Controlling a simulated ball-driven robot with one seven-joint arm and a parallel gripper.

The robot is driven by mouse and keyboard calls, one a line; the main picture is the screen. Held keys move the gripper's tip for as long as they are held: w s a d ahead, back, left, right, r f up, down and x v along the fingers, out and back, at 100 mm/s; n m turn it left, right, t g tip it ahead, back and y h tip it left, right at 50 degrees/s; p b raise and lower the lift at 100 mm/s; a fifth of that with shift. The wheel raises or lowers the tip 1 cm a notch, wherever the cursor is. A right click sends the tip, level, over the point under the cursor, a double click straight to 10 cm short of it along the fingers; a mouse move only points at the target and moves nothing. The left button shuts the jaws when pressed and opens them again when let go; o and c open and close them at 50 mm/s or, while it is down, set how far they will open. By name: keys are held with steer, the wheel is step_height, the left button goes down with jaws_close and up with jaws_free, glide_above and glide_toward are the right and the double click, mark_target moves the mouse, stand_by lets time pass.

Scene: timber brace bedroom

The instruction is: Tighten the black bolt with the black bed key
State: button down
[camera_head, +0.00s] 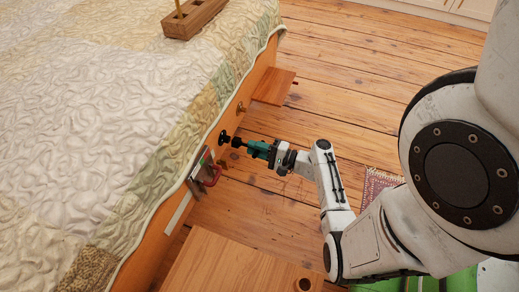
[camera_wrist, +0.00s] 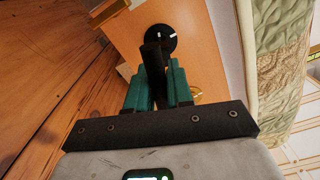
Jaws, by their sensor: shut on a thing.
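The black bolt (camera_head: 223,137) is at the orange-brown bed side rail (camera_head: 173,218), shown as a dark round head. In the wrist view it is a black disc (camera_wrist: 168,38) with white marks. My gripper (camera_head: 259,149) has teal fingers and reaches in from the right, shut on the black bed key (camera_head: 237,142). In the wrist view the key (camera_wrist: 153,58) stands out between the fingertips (camera_wrist: 158,82) and overlaps the disc. The key's tip is at or very near the bolt; I cannot tell whether it is seated, as the key hides the contact.
A red clamp-like part (camera_head: 212,177) sits on the rail below the bolt. A brass-coloured fitting (camera_head: 240,107) and a wooden ledge (camera_head: 273,86) are farther along. A wooden tabletop (camera_head: 230,265) stands at the front. A slotted wooden block (camera_head: 193,18) lies on the quilt.

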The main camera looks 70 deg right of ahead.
mark_target(242, 144)
steer(key=shift+w+d, duration=0.1)
steer(key=shift+w, duration=1.7)
steer(key=shift+r, duration=0.15)
steer(key=shift+m+p, duration=0.7)
steer(key=shift+m, duration=0.4)
steer(key=m+p, duration=0.3)
steer(key=m, duration=0.2)
steer(key=shift+d+m, duration=0.1)
steer(key=shift+m, duration=0.3)
steer(key=m+p, duration=0.2)
steer(key=m, duration=0.2)
steer(key=shift+m+p, duration=0.3)
steer(key=shift+m, duration=0.1)
steer(key=m+p, duration=0.1)
steer(key=m, duration=0.2)
steer(key=shift+m, duration=0.3)
steer(key=shift+s+f, duration=0.15)
steer(key=shift+f, duration=0.05)
steer(key=shift+s+n, duration=0.2)
steer(key=shift+n, duration=0.4)
